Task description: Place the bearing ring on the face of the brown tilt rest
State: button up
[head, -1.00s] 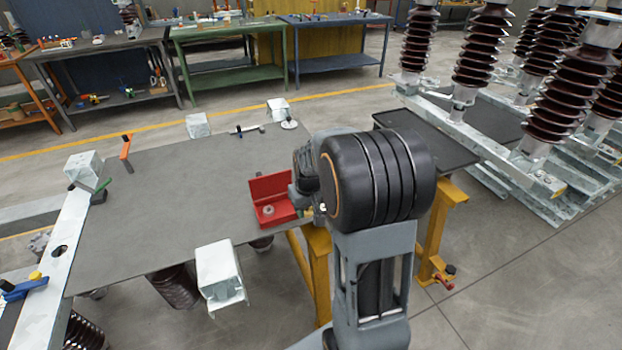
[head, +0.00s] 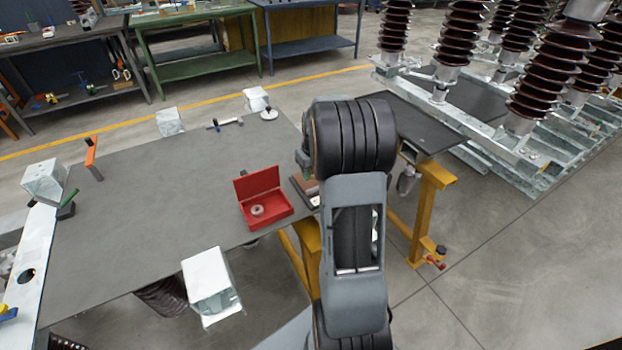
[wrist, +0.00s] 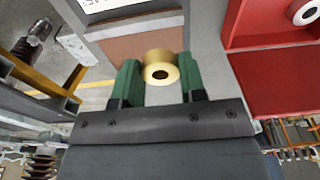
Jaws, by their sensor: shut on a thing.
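The brass-coloured bearing ring (wrist: 161,68) is held between the green fingertips of my gripper (wrist: 158,80) in the wrist view, its hole facing the camera. The brown face of the tilt rest (wrist: 118,50) lies just beyond the ring, inside a grey frame. The ring overlaps the right part of the brown face in the picture; I cannot tell whether they touch. In the head view only a strip of the tilt rest (head: 310,184) shows beside my arm, right of the red box. My arm hides the gripper and held ring there.
An open red box (head: 266,218) with a grey ring (head: 257,211) inside stands close left of the rest, on the dark table (head: 150,200). Yellow trestle legs (head: 430,215) and a second dark top (head: 425,125) are at right. The table's middle is clear.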

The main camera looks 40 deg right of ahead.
aim_at(311, 184)
jog(key=shift+w+d+f, duration=0.2)
jog(key=shift+w+f, duration=0.25)
jog(key=shift+f, duration=0.15)
jog(key=shift+w+d+f, duration=0.15)
jog(key=shift+w+f, duration=0.3)
jog(key=shift+f, duration=1.7)
